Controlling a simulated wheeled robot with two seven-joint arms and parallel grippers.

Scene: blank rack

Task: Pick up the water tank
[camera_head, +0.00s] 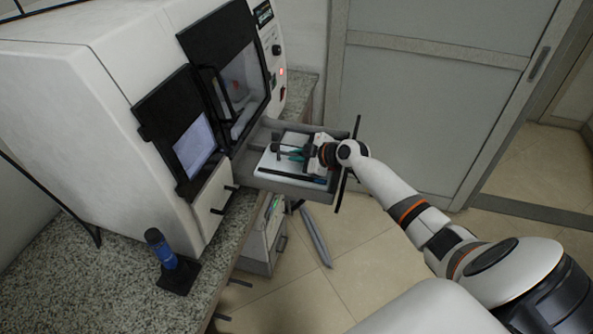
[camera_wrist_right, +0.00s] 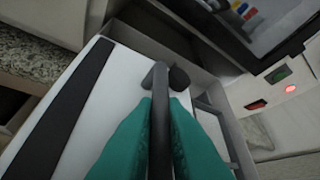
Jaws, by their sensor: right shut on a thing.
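The water tank looks to be the white box (camera_head: 268,165) inside the pulled-out drawer of the machine. In the right wrist view its white top (camera_wrist_right: 112,92) carries a dark bar-like handle (camera_wrist_right: 161,120) and a black strip along the left side. My right gripper (camera_head: 294,153) is over the drawer. Its teal fingers (camera_wrist_right: 160,102) are shut on the dark handle, one on each side. The tank sits within the drawer walls; its underside is hidden. My left gripper is not in view.
The grey drawer (camera_head: 332,183) surrounds the tank closely and has a long dark bar at its outer end. The white machine (camera_head: 90,75) stands on a speckled counter (camera_head: 100,285) with a blue and black device (camera_head: 165,255). Open floor lies in front, with a grey door (camera_head: 430,90) behind.

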